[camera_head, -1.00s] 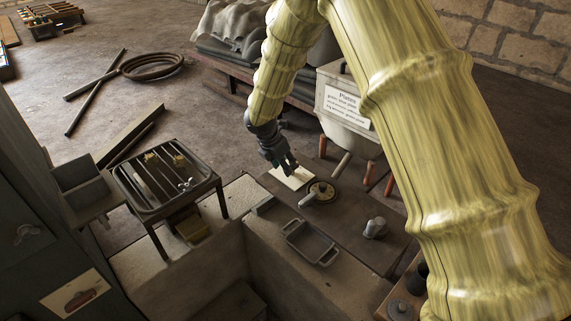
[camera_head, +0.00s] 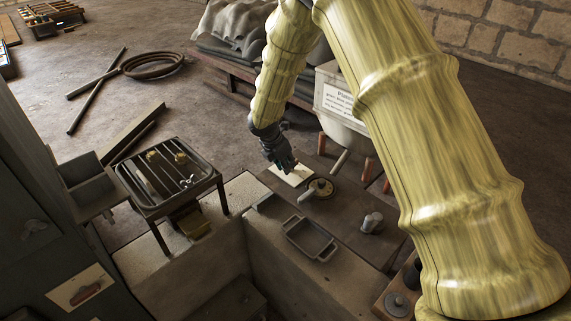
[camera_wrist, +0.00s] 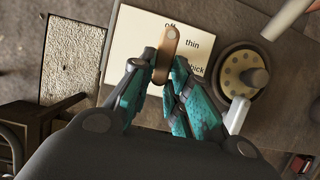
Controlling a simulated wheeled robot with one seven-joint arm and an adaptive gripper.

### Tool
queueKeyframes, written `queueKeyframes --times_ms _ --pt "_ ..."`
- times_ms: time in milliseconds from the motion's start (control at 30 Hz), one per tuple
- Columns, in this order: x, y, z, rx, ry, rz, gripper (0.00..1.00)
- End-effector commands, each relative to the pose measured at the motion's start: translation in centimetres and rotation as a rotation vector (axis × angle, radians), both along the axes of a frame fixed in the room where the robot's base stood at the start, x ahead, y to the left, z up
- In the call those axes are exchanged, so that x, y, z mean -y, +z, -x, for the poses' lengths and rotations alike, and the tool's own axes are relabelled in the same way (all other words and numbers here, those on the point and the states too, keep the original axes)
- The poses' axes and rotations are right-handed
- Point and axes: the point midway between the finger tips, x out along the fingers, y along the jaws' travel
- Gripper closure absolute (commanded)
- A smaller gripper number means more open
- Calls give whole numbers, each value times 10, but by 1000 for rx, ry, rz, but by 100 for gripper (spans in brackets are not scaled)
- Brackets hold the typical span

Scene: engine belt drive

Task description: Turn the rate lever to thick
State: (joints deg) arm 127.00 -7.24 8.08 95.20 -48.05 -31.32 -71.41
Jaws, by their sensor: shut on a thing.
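The rate lever (camera_wrist: 170,42) is a short brown bar with a round grey spot near its upper end. It lies over a white card (camera_wrist: 124,58) printed with "off", "thin" and "thick". Its upper end is just below "off" and left of "thin" in the wrist view; "thick" is partly hidden by a finger. My gripper (camera_wrist: 164,66) is shut on the lever's lower part, with a teal-padded finger on each side. In the head view my gripper (camera_head: 288,166) reaches down to the card (camera_head: 296,177), and the lever is hidden there.
A round dial-like fitting with a handle (camera_head: 319,188) stands close right of the card. A shallow tray (camera_head: 310,239) and a small grey cylinder (camera_head: 372,223) are nearby. A labelled white bin (camera_head: 341,99) stands behind. A rack table (camera_head: 168,176) is at left.

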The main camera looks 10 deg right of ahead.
Motion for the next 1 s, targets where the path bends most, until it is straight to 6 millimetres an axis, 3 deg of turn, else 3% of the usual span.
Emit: queueKeyframes --times_ms 467,1000 --pt "-1 -4 -3 -3 -146 2 100" --pt "-4 -7 -15 -4 -643 2 100"
